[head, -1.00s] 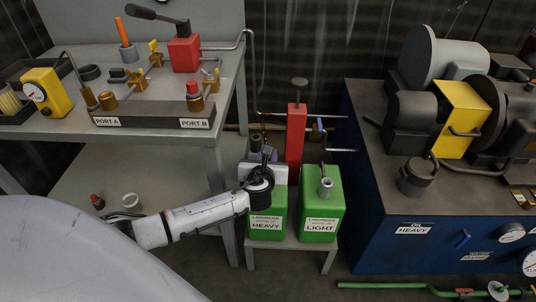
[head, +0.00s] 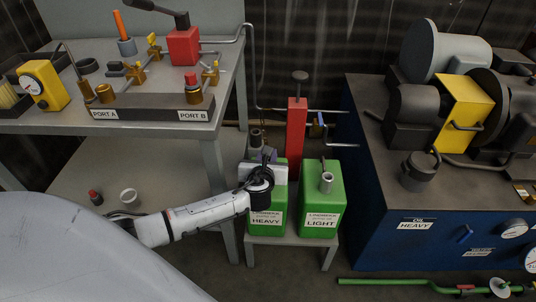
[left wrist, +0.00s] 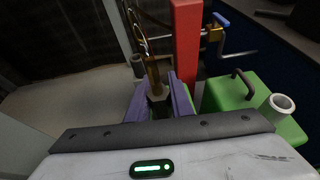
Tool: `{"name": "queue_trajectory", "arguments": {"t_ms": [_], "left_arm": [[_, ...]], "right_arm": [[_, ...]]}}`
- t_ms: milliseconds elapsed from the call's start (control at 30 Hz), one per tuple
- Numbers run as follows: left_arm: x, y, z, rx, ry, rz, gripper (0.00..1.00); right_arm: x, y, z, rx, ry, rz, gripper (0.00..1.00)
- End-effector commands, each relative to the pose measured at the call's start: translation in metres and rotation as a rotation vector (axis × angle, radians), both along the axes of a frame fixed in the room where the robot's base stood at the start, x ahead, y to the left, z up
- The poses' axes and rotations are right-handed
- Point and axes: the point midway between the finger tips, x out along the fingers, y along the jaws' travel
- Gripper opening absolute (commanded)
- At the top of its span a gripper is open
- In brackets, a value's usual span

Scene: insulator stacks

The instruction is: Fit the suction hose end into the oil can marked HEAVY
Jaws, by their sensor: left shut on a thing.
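The green oil can marked HEAVY (head: 267,223) stands on a low stand, left of the green can marked LIGHT (head: 322,205). My left gripper (head: 266,156) is above the HEAVY can, and my wrist covers much of its top. In the left wrist view, the purple fingers of my left gripper (left wrist: 158,98) are shut on the suction hose end (left wrist: 156,91), a hex fitting below a brass-coloured stem. The HEAVY can's opening is hidden, so I cannot tell whether the hose end is in it. My right gripper is in neither view.
The LIGHT can's pale spout (left wrist: 281,106) and dark handle (left wrist: 243,84) are close to the right of my gripper. A red column (head: 296,140) rises behind the cans. A grey workbench (head: 205,135) is at left, and a blue machine cabinet (head: 400,235) at right.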

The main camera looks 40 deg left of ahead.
Motion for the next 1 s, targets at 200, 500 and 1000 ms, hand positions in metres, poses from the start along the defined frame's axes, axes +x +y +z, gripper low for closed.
{"name": "queue_trajectory", "arguments": {"t_ms": [200, 500, 1000], "left_arm": [[0.000, 0.000, -0.006, 0.001, -0.002, -0.001, 0.00], [0.001, 0.000, -0.013, 0.001, -0.002, -0.001, 0.00], [0.000, 0.000, -0.013, 0.000, 0.000, 0.000, 0.41]], "right_arm": [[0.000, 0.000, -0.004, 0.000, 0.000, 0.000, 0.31], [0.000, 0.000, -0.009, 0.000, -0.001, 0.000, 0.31], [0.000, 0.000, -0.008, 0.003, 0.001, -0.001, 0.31]]}}
